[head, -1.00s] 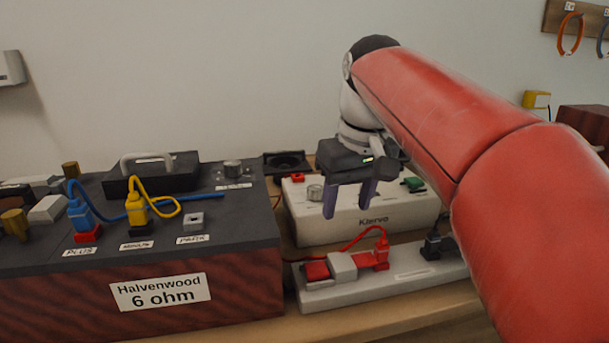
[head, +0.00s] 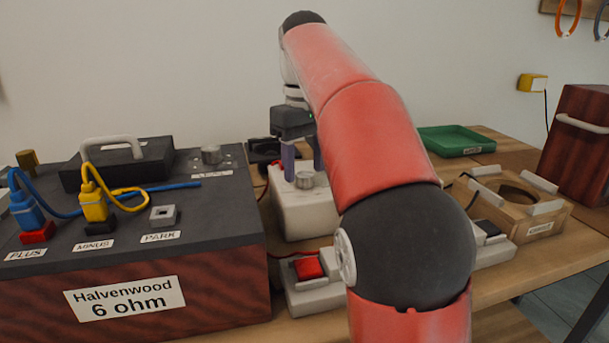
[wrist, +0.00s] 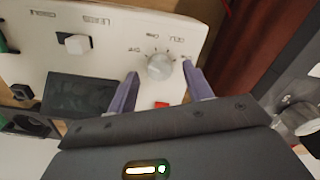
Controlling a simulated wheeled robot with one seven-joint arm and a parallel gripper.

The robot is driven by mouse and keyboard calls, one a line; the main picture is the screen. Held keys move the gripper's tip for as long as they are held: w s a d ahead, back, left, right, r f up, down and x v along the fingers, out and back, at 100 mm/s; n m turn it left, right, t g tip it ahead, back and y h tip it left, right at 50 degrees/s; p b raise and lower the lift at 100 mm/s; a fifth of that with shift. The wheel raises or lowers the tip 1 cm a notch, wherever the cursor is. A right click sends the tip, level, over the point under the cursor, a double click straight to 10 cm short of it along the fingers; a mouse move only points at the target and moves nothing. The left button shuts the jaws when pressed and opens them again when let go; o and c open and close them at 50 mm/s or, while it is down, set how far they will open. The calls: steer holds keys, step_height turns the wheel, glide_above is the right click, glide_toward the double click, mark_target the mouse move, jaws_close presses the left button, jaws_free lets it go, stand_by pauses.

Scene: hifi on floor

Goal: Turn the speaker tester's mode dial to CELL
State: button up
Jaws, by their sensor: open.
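The speaker tester, a white box (head: 300,217), stands right of the Halvenwood box, half hidden behind my arm. Its round grey mode dial (head: 305,180) is on the top face. In the wrist view the dial (wrist: 159,66) has tick marks and small labels around it, too blurred to read surely, and I cannot tell its setting. My gripper (head: 303,161) is open over the dial. In the wrist view its fingertips (wrist: 160,68) lie on either side of the dial, with gaps showing; I cannot tell how high they are above the panel.
In the wrist view a white square knob (wrist: 76,44), a dark panel (wrist: 82,95) and a red part (wrist: 162,105) are near. A green tray (head: 455,141) lies at right.

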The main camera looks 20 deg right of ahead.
steer(key=shift+f, duration=0.6)
steer(key=c, duration=1)
